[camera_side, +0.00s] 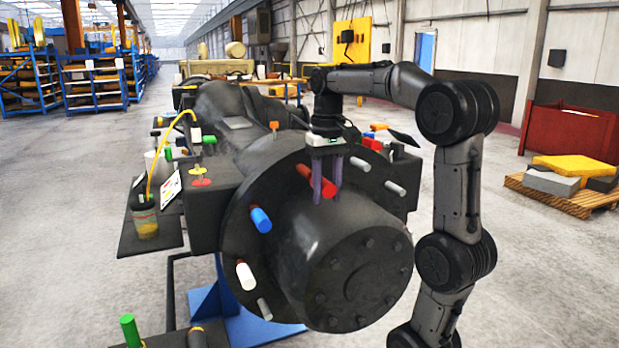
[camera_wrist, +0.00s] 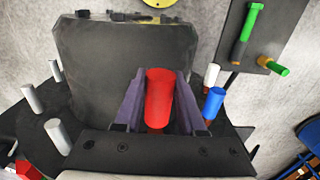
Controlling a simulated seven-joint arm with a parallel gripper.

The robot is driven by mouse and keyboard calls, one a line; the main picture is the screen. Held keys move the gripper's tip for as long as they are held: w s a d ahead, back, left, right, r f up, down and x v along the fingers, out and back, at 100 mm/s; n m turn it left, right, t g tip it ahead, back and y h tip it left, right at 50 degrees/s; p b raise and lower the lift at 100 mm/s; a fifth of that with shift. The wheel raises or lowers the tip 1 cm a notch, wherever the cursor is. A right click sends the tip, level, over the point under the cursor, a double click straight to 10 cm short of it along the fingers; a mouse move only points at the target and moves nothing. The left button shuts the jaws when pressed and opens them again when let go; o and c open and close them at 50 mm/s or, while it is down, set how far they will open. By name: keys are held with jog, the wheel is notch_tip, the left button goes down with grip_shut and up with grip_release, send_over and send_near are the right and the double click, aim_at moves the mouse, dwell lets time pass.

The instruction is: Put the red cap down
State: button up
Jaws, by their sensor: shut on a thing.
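My gripper (camera_side: 326,192) points down over the round flange of the big dark casting (camera_side: 310,235), with its two purple fingers shut on a red cap (camera_side: 308,176). In the wrist view my gripper (camera_wrist: 160,74) has the red cap (camera_wrist: 159,98) between its fingers, its lower end orange-red. In the side view the cap lies slanted at the flange's upper face. I cannot tell whether it sits on a peg there or is held just clear of it. Another red piece (camera_side: 372,143) lies behind, to the right.
On the flange are a blue cap (camera_side: 261,219), a white cap (camera_side: 246,276) and bare grey pegs (camera_side: 395,188). A side shelf holds a jar (camera_side: 145,222). A pallet (camera_side: 566,196) stands far right.

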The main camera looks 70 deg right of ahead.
jog(key=shift+s+a, duration=0.25)
dwell(0.4)
jog(key=w+a+f+n, duration=0.2)
jog(key=w+a+f, duration=0.5)
jog(key=a, duration=0.1)
jog(key=shift+w+n, duration=0.25)
jog(key=shift+n, duration=0.05)
jog(key=w+a+f+n, duration=0.1)
jog(key=w+a+f, duration=0.1)
jog(key=a+f, duration=0.2)
jog(key=shift+f+n, duration=0.4)
jog(key=shift+f, duration=0.5)
jog(key=w+a+f+n, duration=0.2)
jog(key=w+f, duration=0.4)
jog(key=f, duration=0.5)
jog(key=shift+w+a+f+n, duration=0.15)
jog(key=shift+a+n, duration=0.2)
jog(key=shift+n, duration=0.25)
jog(key=w+d+f+n, duration=0.1)
jog(key=w+d+f, duration=0.1)
jog(key=w, duration=0.3)
jog(key=shift+d+f, duration=0.15)
jog(key=shift+d, duration=0.2)
jog(key=shift+s, duration=0.1)
